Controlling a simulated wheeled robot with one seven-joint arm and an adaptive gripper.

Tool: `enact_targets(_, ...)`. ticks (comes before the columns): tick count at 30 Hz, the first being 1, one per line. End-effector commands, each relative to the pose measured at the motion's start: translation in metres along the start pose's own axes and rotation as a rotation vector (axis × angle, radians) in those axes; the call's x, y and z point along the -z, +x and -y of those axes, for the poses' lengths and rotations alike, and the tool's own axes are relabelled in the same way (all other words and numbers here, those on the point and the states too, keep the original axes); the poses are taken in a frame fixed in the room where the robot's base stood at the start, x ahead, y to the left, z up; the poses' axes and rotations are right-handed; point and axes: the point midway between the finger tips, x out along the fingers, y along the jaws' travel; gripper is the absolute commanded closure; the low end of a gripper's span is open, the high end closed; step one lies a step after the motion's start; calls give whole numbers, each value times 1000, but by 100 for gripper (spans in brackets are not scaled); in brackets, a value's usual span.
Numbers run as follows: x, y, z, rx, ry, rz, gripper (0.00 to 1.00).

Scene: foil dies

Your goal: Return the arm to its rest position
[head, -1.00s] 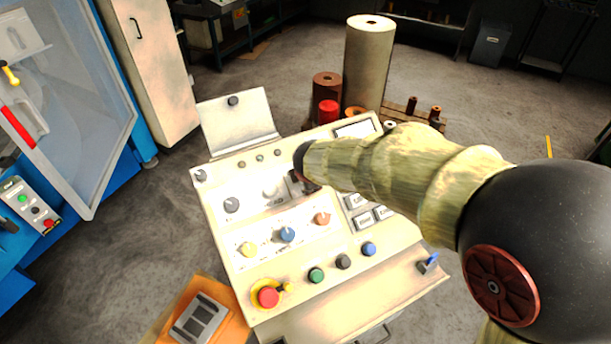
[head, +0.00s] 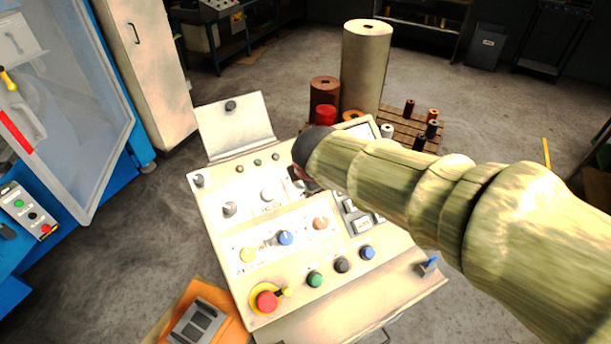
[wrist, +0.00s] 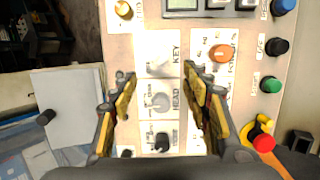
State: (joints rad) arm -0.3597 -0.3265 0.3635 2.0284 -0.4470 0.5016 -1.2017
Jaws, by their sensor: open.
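My gripper (wrist: 158,85) is open in the wrist view, its two yellow-and-dark fingers apart with nothing between them. It hangs over the control panel (wrist: 150,15), and a grey knob (wrist: 160,103) and a black knob (wrist: 162,141) show between and below the fingers. In the head view my gripper (head: 303,175) is mostly hidden behind my arm's dark wrist end, over the upper middle of the panel (head: 215,215). Whether the fingers touch the panel cannot be told.
The panel carries a red emergency button (head: 266,301) and several coloured knobs. A raised white flap (head: 236,128) stands at its back left. Behind stand a tall pale roll (head: 366,65) and a pallet (head: 400,130). A blue machine (head: 125,100) is at left.

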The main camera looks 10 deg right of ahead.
Motion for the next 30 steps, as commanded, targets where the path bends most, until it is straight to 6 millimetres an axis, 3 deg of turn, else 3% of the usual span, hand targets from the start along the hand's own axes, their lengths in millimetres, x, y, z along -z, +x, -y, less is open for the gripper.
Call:
enact_targets(16, 0, -2, 0, 0, 5, 0, 53)
enact_targets(20, -1, -2, 3, 12, 92, 4, 53)
enact_targets(23, 0, 0, 23, 68, 278, 13, 53)
enact_targets(26, 2, -7, 61, 156, 553, 34, 53)
enact_targets(30, -7, -32, 121, 242, 1005, 89, 53)
